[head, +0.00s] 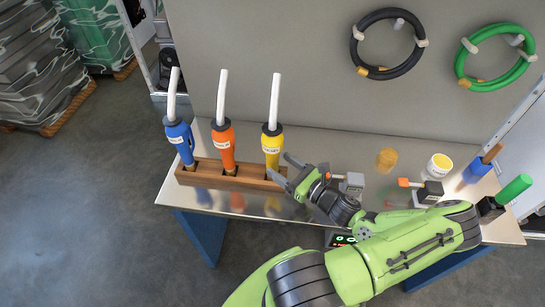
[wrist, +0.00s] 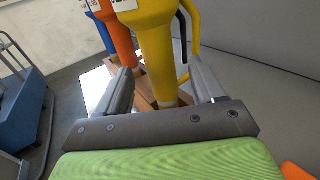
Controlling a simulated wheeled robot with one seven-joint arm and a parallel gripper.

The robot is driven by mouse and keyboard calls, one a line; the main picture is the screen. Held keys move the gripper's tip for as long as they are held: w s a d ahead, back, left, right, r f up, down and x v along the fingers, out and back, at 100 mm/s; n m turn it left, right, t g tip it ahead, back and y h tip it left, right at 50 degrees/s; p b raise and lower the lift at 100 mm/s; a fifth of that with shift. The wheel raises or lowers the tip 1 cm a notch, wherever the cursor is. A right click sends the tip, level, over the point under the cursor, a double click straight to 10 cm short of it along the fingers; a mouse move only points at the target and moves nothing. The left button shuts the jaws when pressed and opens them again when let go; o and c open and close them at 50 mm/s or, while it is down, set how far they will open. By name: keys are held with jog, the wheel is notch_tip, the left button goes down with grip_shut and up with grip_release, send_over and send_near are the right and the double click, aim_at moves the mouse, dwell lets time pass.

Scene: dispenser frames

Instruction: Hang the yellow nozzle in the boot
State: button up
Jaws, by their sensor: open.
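The yellow nozzle (head: 271,146) stands upright at the right end of a wooden rack (head: 225,180), with a white tube rising from its top. My gripper (head: 285,169) is just right of its lower part. In the wrist view my gripper (wrist: 160,75) is open, with one finger on each side of the yellow nozzle (wrist: 157,45). The fingers look apart from it. A dark slot shows under the nozzle in the rack. I cannot tell for sure which thing is the boot; a blue holder (head: 474,171) and a black holder (head: 489,209) stand at the right.
An orange nozzle (head: 222,147) and a blue nozzle (head: 180,140) stand to the left in the same rack. Black (head: 357,55) and green (head: 463,68) hoses hang on the back panel.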

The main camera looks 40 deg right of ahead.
jog(key=w, duration=0.6)
jog(key=shift+w+a, duration=0.2)
jog(key=shift+r, duration=0.1)
jog(key=shift+c, duration=0.5)
grip_shut()
